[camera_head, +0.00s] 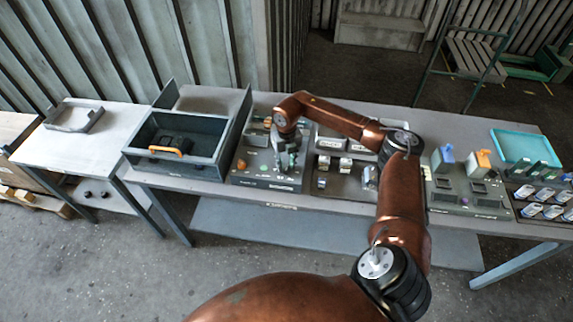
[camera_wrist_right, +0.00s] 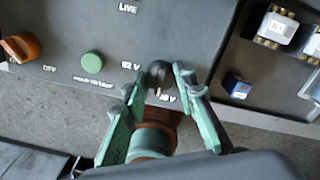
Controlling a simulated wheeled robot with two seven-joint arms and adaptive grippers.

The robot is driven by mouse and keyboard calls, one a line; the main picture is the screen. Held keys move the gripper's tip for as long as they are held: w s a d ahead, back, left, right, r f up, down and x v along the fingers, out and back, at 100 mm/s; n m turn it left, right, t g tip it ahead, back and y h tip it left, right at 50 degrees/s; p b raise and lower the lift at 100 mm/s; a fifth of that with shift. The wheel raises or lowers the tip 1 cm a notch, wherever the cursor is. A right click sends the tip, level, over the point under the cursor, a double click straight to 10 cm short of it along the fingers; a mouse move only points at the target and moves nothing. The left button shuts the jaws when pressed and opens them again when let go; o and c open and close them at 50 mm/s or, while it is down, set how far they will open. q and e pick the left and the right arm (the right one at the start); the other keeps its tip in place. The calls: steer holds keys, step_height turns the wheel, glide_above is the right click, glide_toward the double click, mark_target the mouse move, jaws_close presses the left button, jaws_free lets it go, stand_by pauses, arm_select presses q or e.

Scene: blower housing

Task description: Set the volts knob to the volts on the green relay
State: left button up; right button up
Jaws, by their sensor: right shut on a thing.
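The volts knob (camera_wrist_right: 158,72), a dark round knob, stands on the grey panel between two volt labels, one reading about 62 V and one partly hidden. My right gripper (camera_wrist_right: 155,88) has its green fingers on either side of the knob and is shut on it. A brown round part shows between the fingers lower down; I cannot tell what it is. In the head view the right gripper (camera_head: 286,160) is over the control panel (camera_head: 265,181). No relay is clearly identifiable as the green relay. My left gripper is out of view.
An orange knob (camera_wrist_right: 20,47) and a green button (camera_wrist_right: 92,63) are left of the gripper. A relay with a white label (camera_wrist_right: 278,27) sits in the neighbouring tray. An open grey bin (camera_head: 182,170) stands left of the panel. A teal tray (camera_head: 522,146) lies far right.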

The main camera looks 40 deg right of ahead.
mark_target(287, 167)
steer(key=shift+s+f, duration=0.35)
steer(key=o, duration=1.2)
steer(key=shift+w+r, duration=0.15)
steer(key=shift+r, duration=0.1)
steer(key=shift+c, duration=0.2)
step_height(287, 167, up, 12)
steer(key=shift+w, duration=0.1)
steer(key=shift+c, duration=0.2)
